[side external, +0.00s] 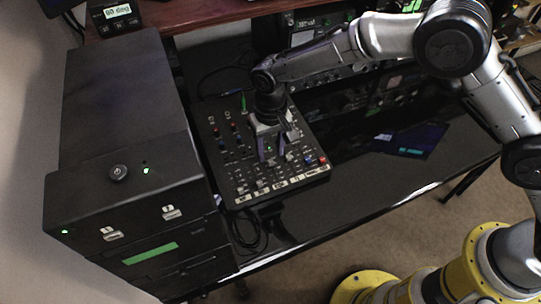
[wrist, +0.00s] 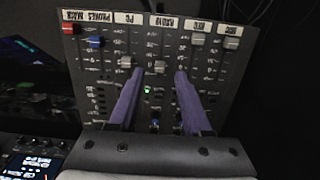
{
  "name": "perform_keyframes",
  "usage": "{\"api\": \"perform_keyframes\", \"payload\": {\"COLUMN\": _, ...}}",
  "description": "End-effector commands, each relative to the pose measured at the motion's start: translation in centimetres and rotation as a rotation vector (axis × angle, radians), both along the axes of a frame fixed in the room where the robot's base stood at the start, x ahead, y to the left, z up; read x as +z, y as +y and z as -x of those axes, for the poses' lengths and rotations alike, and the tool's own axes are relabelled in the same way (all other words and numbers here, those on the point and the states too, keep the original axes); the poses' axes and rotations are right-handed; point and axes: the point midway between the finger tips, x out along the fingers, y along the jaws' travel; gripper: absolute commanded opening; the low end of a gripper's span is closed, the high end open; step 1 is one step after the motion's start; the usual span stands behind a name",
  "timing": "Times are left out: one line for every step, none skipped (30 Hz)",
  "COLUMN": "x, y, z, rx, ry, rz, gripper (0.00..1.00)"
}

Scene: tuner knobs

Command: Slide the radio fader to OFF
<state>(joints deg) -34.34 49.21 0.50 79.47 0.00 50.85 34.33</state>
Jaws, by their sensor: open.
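The black mixer panel (side external: 240,185) lies on the desk under my gripper (side external: 273,157). In the wrist view the RADIO label (wrist: 167,22) reads upside down at the panel's edge. Below it in the picture is its grey fader knob (wrist: 159,67), partway along its slot. My gripper (wrist: 158,76) is open, with its two purple fingers on either side of the RADIO knob and a gap on each side. Whether the fingertips touch the panel I cannot tell. In the side view my gripper hides part of the faders.
In the wrist view the PC knob (wrist: 126,62) is close beside the left finger. Two MIC knobs (wrist: 198,39) sit to the right, and blue (wrist: 95,41) and red (wrist: 70,29) knobs to the left. A black cabinet (side external: 130,170) stands left of the mixer.

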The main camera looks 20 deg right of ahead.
Motion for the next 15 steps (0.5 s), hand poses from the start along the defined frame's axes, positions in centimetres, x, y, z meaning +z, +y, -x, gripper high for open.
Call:
{"api": "perform_keyframes", "payload": {"x": -0.8, "y": 0.0, "z": 0.0, "rx": 0.000, "ry": 0.001, "rz": 0.001, "gripper": 0.49}}
{"api": "perform_keyframes", "payload": {"x": -1.2, "y": 0.0, "z": 0.0, "rx": 0.000, "ry": 0.002, "rz": 0.001, "gripper": 0.49}}
{"api": "perform_keyframes", "payload": {"x": -1.7, "y": 0.0, "z": 0.0, "rx": 0.000, "ry": 0.002, "rz": 0.001, "gripper": 0.49}}
{"api": "perform_keyframes", "payload": {"x": -2.0, "y": 0.0, "z": 0.0, "rx": 0.000, "ry": 0.001, "rz": 0.001, "gripper": 0.49}}
{"api": "perform_keyframes", "payload": {"x": -2.2, "y": 0.0, "z": 0.0, "rx": 0.000, "ry": 0.001, "rz": 0.000, "gripper": 0.49}}
{"api": "perform_keyframes", "payload": {"x": -2.5, "y": 0.0, "z": 0.0, "rx": 0.000, "ry": 0.000, "rz": 0.000, "gripper": 0.49}}
{"api": "perform_keyframes", "payload": {"x": -2.6, "y": 0.0, "z": 0.0, "rx": 0.000, "ry": 0.001, "rz": 0.000, "gripper": 0.49}}
{"api": "perform_keyframes", "payload": {"x": -2.8, "y": 0.0, "z": 0.0, "rx": 0.000, "ry": 0.001, "rz": 0.000, "gripper": 0.49}}
{"api": "perform_keyframes", "payload": {"x": -2.9, "y": 0.0, "z": 0.0, "rx": 0.000, "ry": 0.001, "rz": 0.001, "gripper": 0.49}}
{"api": "perform_keyframes", "payload": {"x": -3.0, "y": 0.0, "z": 0.0, "rx": 0.000, "ry": 0.001, "rz": 0.000, "gripper": 0.49}}
{"api": "perform_keyframes", "payload": {"x": -3.0, "y": 0.0, "z": 0.0, "rx": 0.000, "ry": 0.000, "rz": 0.000, "gripper": 0.49}}
{"api": "perform_keyframes", "payload": {"x": -3.1, "y": 0.0, "z": 0.0, "rx": 0.000, "ry": 0.000, "rz": 0.000, "gripper": 0.49}}
{"api": "perform_keyframes", "payload": {"x": -3.1, "y": 0.0, "z": 0.0, "rx": 0.000, "ry": 0.000, "rz": 0.000, "gripper": 0.49}}
{"api": "perform_keyframes", "payload": {"x": -3.1, "y": 0.0, "z": 0.0, "rx": 0.000, "ry": 0.000, "rz": 0.000, "gripper": 0.49}}
{"api": "perform_keyframes", "payload": {"x": -3.1, "y": 0.0, "z": 0.0, "rx": 0.000, "ry": 0.000, "rz": 0.000, "gripper": 0.49}}
